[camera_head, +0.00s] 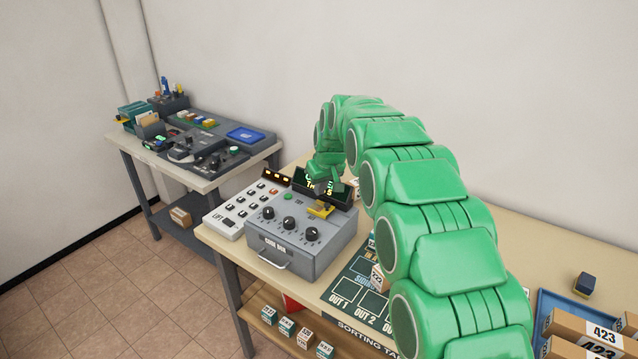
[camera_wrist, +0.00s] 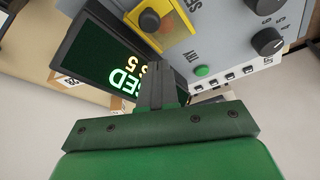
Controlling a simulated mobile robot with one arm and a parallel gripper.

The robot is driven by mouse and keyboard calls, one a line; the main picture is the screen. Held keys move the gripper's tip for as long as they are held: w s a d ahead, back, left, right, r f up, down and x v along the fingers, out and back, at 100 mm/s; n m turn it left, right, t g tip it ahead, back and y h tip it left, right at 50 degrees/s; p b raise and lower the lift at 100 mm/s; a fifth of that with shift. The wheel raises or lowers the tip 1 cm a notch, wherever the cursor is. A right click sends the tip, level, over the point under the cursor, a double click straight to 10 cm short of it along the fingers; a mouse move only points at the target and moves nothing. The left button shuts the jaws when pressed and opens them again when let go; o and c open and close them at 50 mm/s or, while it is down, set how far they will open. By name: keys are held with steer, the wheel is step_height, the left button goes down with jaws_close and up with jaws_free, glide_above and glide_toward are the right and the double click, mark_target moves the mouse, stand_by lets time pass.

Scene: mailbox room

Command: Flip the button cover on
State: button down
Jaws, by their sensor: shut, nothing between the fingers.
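A yellow button cover (camera_head: 321,209) sits on top of the grey code box (camera_head: 318,257), at its back right, below the dark display. In the wrist view the yellow cover (camera_wrist: 178,25) is at the top, with an orange-red button (camera_wrist: 149,20) showing within it. My gripper (camera_head: 320,188) is above the back of the box, close to the cover. In the wrist view its dark fingers (camera_wrist: 155,62) are together and empty, their tips just short of the cover's edge. I cannot tell whether they touch it.
A dark display (camera_wrist: 105,62) with green text stands right beside the fingers. A green button (camera_wrist: 203,71) and several black knobs (camera_head: 289,222) are on the box. A white keypad (camera_head: 243,209) is left of it. Cartons (camera_head: 590,331) lie at right.

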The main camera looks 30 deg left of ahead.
steer(key=shift+s+d+f, duration=0.2)
steer(key=shift+s+d, duration=0.1)
steer(key=shift+d, duration=0.3)
steer(key=shift+s+d+f, duration=0.2)
steer(key=shift+s+d, duration=0.1)
steer(key=shift+d, duration=0.3)
steer(key=shift+d, duration=2.75)
steer(key=shift+f, duration=0.1)
steer(key=shift+w, duration=0.1)
